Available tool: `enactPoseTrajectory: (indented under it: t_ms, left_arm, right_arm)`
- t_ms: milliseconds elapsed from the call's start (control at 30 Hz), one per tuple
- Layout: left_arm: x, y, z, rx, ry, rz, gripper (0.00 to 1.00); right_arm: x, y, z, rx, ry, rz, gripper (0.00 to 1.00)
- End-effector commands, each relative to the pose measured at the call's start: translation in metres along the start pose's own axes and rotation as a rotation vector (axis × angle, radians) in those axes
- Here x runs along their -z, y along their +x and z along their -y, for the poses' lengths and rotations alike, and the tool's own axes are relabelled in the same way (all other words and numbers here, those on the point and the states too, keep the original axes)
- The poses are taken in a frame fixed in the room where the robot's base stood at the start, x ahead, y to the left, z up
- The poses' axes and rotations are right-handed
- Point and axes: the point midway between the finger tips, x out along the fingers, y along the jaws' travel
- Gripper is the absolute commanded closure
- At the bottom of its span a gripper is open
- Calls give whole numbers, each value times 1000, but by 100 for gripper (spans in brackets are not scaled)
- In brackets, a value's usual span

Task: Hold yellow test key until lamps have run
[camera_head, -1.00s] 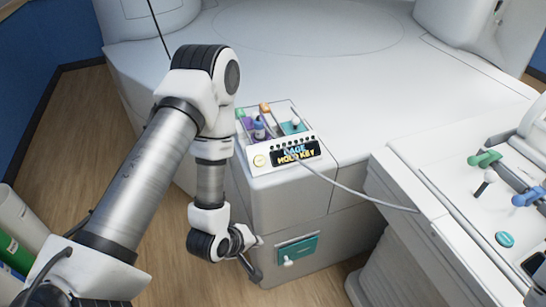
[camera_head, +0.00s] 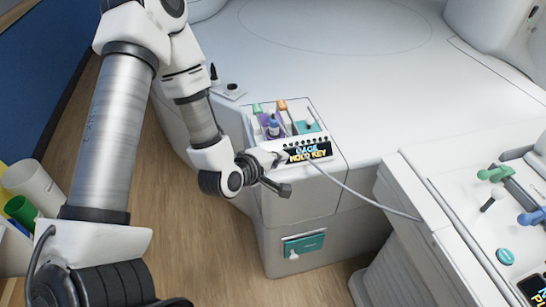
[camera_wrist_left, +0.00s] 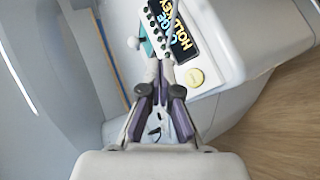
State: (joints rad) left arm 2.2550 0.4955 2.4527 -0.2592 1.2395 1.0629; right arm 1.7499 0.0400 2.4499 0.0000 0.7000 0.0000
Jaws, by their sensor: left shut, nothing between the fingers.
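The yellow test key (camera_wrist_left: 196,77) is a round button on the white front panel, beside the display (camera_wrist_left: 180,30). My left wrist view shows it uncovered, just right of my left gripper's tips. In the head view my left gripper (camera_head: 280,157) hides the key. My left gripper (camera_wrist_left: 160,72) is shut and empty, its tips over the panel near the lower end of the lamp row; contact cannot be told. My right gripper is not in view.
Behind the panel is a recess with a purple part, an orange-topped lever (camera_head: 282,105) and a teal part (camera_head: 308,125). A grey cable (camera_head: 360,192) runs right to another console with green and blue handles (camera_head: 496,174). A teal drawer plate (camera_head: 304,245) sits below.

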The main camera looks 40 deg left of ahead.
Motion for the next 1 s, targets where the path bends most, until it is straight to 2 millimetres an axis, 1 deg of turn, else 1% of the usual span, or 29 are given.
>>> enactPoseTrajectory:
  t_ms: [167,467,500,600,767,1000]
  left_arm:
    - [8,12,9,0,-2,-1,100]
    - [31,43,33,1,-1,-1,100]
    - [33,47,37,0,-1,-1,100]
    - [39,55,42,0,-1,-2,100]
    - [43,60,44,0,0,0,100]
    - [44,60,44,1,0,0,100]
  right_arm:
    - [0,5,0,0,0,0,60]
    - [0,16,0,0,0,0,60]
    - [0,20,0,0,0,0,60]
    - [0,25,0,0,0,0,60]
    - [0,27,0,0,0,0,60]
    - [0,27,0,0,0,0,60]
